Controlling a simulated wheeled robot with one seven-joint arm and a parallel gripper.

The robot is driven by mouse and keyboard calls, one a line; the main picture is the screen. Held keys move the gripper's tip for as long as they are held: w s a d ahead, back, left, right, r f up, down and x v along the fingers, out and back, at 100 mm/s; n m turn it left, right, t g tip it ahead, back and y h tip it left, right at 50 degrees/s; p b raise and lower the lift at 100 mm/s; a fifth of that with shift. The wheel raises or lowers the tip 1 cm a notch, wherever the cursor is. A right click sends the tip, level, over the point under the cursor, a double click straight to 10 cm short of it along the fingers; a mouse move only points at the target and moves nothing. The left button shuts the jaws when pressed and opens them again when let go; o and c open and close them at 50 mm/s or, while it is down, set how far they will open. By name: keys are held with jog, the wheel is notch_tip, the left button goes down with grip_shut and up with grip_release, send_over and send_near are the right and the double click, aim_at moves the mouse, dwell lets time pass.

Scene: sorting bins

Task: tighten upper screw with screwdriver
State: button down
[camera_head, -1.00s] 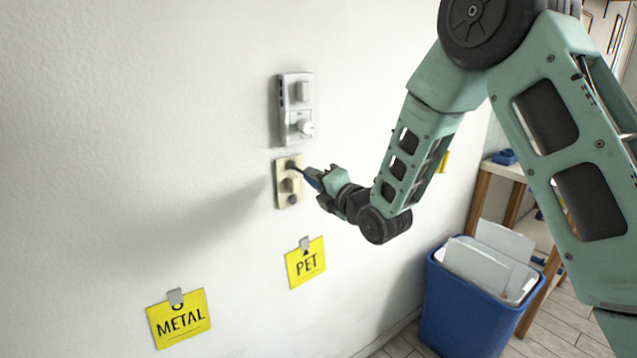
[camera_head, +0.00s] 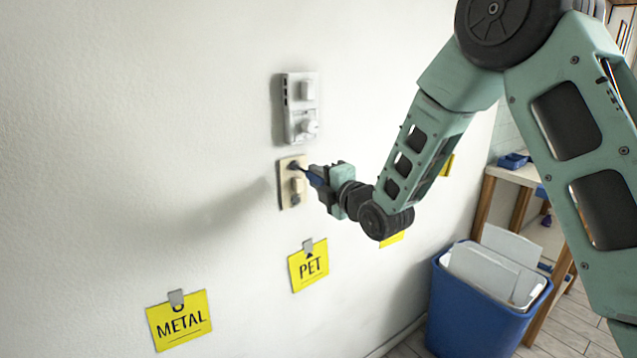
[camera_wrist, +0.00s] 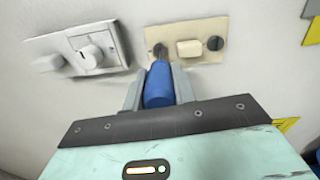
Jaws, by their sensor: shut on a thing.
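A beige switch plate (camera_head: 286,196) is on the white wall, with a raised switch (camera_head: 298,184) in its middle. The upper screw (camera_head: 291,164) is near its top and a dark lower screw (camera_head: 295,199) near its bottom. In the wrist view the plate (camera_wrist: 190,31) lies sideways, and the lower screw (camera_wrist: 215,43) shows at the right. My gripper (camera_wrist: 158,84) is shut on the blue handle of the screwdriver (camera_wrist: 159,86). The screwdriver's dark tip is at the upper screw; whether it sits in the slot is too small to tell.
A white double switch panel with knobs (camera_head: 300,105) is just above the beige plate. Yellow METAL (camera_head: 180,319) and PET (camera_head: 309,266) signs hang lower on the wall. A blue bin (camera_head: 460,315) stands on the floor at right. The wall left of the plate is clear.

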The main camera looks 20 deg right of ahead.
jog(key=shift+f+m+b, duration=0.1)
jog(key=shift+m+b, duration=0.45)
jog(key=shift+m, duration=1.15)
jog(key=m+b, duration=0.1)
jog(key=m, duration=0.1)
jog(key=shift+m+b, duration=0.3)
jog(key=shift+b, duration=0.05)
jog(key=shift+m, duration=0.4)
jog(key=shift+n+b, duration=0.4)
jog(key=shift+b, duration=0.25)
jog(key=shift+s, duration=0.1)
